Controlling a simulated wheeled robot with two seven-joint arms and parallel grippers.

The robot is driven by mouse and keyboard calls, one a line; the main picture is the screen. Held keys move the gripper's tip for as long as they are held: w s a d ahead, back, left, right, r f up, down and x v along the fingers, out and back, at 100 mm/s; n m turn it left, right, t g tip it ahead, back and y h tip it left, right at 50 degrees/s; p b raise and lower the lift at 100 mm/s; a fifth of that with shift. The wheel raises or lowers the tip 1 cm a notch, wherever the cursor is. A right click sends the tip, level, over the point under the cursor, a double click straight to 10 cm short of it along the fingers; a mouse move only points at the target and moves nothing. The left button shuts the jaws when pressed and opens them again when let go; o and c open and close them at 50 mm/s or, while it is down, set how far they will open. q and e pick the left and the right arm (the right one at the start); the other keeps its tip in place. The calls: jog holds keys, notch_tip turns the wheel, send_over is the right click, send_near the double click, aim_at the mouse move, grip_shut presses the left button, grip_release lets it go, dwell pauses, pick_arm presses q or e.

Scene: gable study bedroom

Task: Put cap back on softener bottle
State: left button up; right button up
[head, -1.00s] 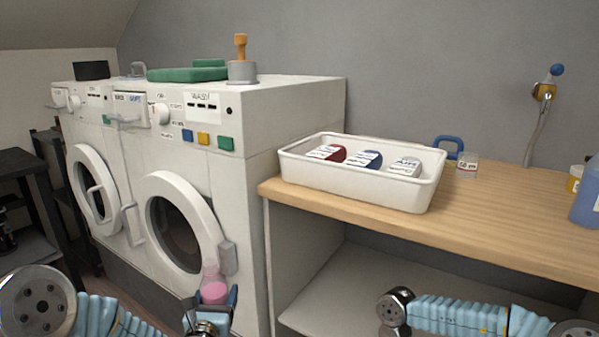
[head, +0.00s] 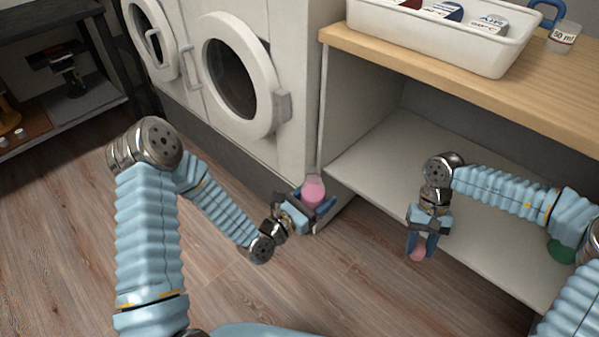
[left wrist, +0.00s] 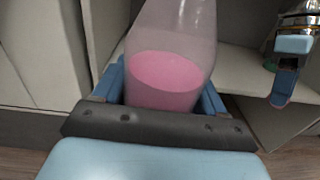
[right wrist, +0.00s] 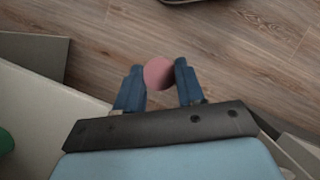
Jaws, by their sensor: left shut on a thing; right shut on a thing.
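The softener bottle (head: 313,190) is see-through with pink liquid in it; it also fills the middle of the left wrist view (left wrist: 168,75). My left gripper (head: 312,207) is shut on the bottle, in front of the cabinet's lower left corner. A pink cap (head: 418,254) is in my right gripper (head: 421,247), which points down; the cap also shows as a round pink disc in the right wrist view (right wrist: 158,73). My right gripper is shut on it. Cap and bottle are well apart, the cap to the right. The bottle's mouth cannot be made out clearly.
A wooden counter (head: 480,85) with a white tray (head: 430,45) and a small 50 ml cup (head: 564,36) is above. An open shelf (head: 400,150) lies below it. Washing machines (head: 290,50) stand at left. Wooden floor (head: 330,290) is free in front.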

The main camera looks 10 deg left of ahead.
pick_arm(q)
jog(key=shift+s+d+f+m+g+h, duration=0.3)
jog(key=shift+s+d+f+h, duration=0.1)
jog(key=shift+d+f, duration=0.2)
jog(key=shift+s+d+f+m+g+h, duration=0.3)
jog(key=shift+d+f+h, duration=0.15)
jog(key=shift+d, duration=0.2)
pick_arm(e)
jog(key=w+a+r+m+t+y, duration=0.1)
jog(key=w+a+r+m+y, duration=0.1)
jog(key=a+r+m, duration=0.5)
jog(key=w+a+r+m+t+y, duration=0.2)
jog(key=a+r+m, duration=0.5)
jog(key=a+r, duration=0.6)
jog(key=w+a, duration=0.1)
jog(key=a, duration=0.4)
jog(key=shift+r+m+y, duration=0.3)
jog(key=shift+r, duration=0.1)
jog(key=shift+a+f, duration=0.1)
jog(key=shift+f, duration=1.95)
